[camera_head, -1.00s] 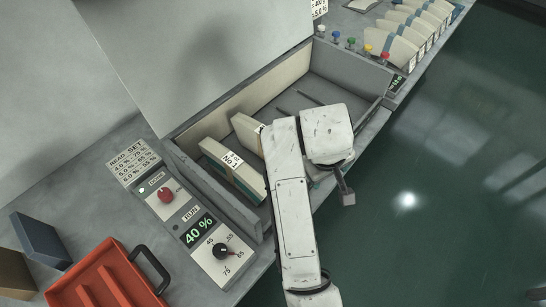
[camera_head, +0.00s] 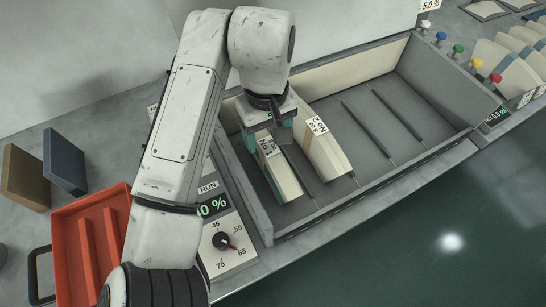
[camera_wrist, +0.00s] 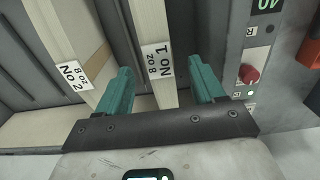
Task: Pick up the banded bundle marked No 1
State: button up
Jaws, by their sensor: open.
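The banded bundle marked No 1 (camera_head: 284,180) lies in the left bay of the grey tray, a pale stack with a white label. My gripper (camera_head: 267,131) is open over the labelled end of this bundle. In the wrist view my gripper (camera_wrist: 160,75) has one finger on each side of it, with gaps showing. I cannot tell how deep the fingertips reach. The bundle marked No 2 (camera_head: 326,148) lies beside it to the right.
The grey tray (camera_head: 292,229) has thin dividers and empty bays on the right. A control panel with a dial (camera_head: 222,241) is left of it. A red tray (camera_head: 92,245) and two dark blocks stand farther left. Coloured knobs (camera_head: 458,48) line the far right end.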

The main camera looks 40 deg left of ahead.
aim_at(269, 147)
jog(key=shift+w+f+p, duration=0.1)
jog(key=shift+f+p, duration=0.25)
jog(key=shift+f, duration=3.05)
jog(key=shift+c, duration=0.2)
jog(key=shift+r, duration=0.1)
grip_shut()
